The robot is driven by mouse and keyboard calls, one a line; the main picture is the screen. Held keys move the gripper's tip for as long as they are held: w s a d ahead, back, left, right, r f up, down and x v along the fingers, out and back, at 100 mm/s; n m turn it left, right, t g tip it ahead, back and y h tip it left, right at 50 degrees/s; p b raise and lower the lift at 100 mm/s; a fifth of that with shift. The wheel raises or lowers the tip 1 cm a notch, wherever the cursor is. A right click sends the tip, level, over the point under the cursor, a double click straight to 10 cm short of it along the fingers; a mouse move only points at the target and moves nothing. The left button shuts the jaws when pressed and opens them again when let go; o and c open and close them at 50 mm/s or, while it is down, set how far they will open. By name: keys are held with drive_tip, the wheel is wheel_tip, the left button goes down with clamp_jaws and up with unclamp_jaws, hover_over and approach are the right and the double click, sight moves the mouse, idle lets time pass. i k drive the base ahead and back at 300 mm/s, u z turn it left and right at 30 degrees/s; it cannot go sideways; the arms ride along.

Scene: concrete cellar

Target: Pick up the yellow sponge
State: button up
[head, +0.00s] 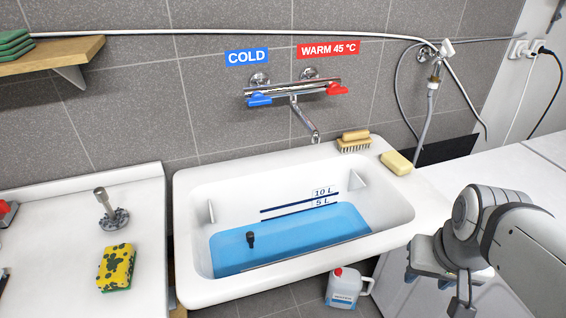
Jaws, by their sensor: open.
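A yellow sponge (117,267) with dark blotches lies on the white counter (60,240) to the left of the sink. My gripper (436,268) is at the lower right, beyond the sink's right side and far from the sponge. It is open, and nothing shows between its fingers, though part of it is hidden by my arm.
The white sink (190,285) holds blue water (300,240) and a dark plug, between my gripper and the sponge. A metal fitting (110,210) stands behind the sponge. A brush (354,142) and plain yellow block (397,162) lie on the sink's back right rim.

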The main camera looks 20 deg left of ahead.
sight(117, 267)
drive_tip(key=u, duration=5.8)
drive_tip(key=i, duration=0.05)
drive_tip(key=z, duration=3.5)
